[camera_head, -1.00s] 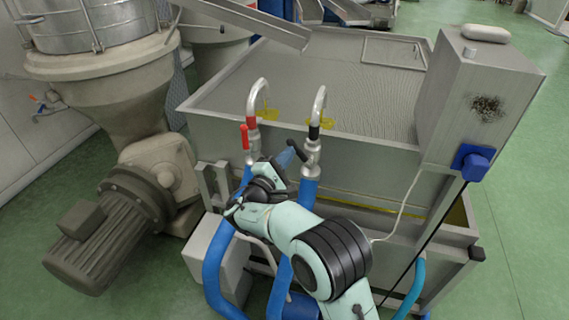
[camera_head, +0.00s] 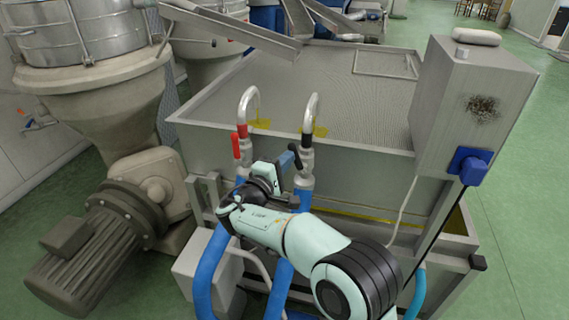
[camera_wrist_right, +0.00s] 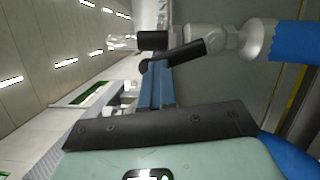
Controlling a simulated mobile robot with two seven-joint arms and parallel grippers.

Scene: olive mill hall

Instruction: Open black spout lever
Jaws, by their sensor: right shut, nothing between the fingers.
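The black spout lever (camera_head: 296,157) sits on the right-hand spout (camera_head: 311,111), below its black band, and slants up to the left from the valve. It also shows in the right wrist view (camera_wrist_right: 184,53), beside the metal valve body (camera_wrist_right: 228,42). My right gripper (camera_head: 287,160) is shut and empty, its blue fingers against or very close to the lever's free end. In the right wrist view the fingertips (camera_wrist_right: 158,66) are just below that end; contact is hard to confirm. My left gripper is out of view.
A red lever (camera_head: 236,146) hangs upright on the left-hand spout (camera_head: 248,98). Blue hoses (camera_head: 207,275) run down below both valves. The steel tank wall (camera_head: 360,168) stands close behind. A motor (camera_head: 88,245) is at left, and a control box (camera_head: 476,100) at right.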

